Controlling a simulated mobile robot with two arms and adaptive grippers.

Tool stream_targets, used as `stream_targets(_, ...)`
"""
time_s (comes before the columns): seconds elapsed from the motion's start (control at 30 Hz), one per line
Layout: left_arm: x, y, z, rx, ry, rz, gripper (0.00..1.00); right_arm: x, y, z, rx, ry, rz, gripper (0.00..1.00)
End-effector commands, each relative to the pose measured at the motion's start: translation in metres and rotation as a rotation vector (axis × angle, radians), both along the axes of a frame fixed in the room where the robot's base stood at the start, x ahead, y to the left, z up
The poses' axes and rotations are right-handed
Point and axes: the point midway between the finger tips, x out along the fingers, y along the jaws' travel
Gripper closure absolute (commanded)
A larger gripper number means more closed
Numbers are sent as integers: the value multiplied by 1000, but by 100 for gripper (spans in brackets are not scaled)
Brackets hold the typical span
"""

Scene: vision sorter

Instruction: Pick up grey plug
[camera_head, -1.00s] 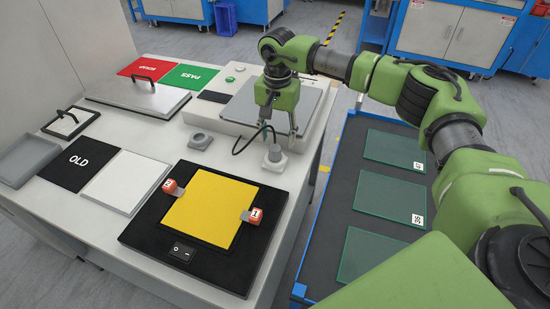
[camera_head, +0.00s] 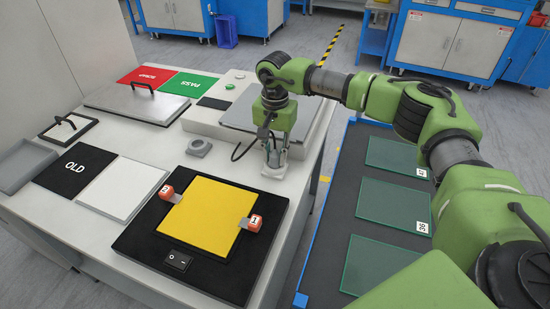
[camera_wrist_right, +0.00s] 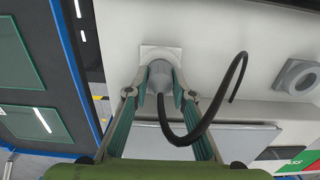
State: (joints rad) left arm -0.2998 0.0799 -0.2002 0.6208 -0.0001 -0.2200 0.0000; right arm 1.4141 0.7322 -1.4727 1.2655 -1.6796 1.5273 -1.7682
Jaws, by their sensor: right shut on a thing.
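The grey plug (camera_wrist_right: 160,76) sits in its pale square socket (camera_wrist_right: 161,53) on the white worktop. A black cable (camera_wrist_right: 212,110) curves out of it. My right gripper (camera_head: 275,153) is down over the socket from above. In the right wrist view its two fingers (camera_wrist_right: 160,92) stand on either side of the plug and are shut on it. In the head view the plug is mostly hidden by the fingers, and the socket's base (camera_head: 274,168) shows under them. My left gripper is not in view.
A second grey round socket (camera_head: 199,147) stands to the left, empty. A black fixture with a yellow plate (camera_head: 207,215) and two red numbered clips lies in front. A rack with green glass panes (camera_head: 394,207) is to the right. A lidded box (camera_head: 139,100) stands behind.

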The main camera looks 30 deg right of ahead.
Motion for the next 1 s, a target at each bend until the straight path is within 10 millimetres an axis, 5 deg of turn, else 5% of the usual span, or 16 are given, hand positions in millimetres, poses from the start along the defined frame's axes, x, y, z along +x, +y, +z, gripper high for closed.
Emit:
stream_targets(0.17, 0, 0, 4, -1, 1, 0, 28, -1, 0, 3, -1, 3, 0, 100)
stream_targets(0.4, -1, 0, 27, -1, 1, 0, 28, 0, 0, 38, -1, 1, 1, 100)
stream_targets(0.67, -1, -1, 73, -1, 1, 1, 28, -40, -31, 98, -1, 1, -1, 100)
stream_targets(1.0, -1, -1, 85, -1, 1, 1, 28, -99, -74, 123, -3, 2, -1, 100)
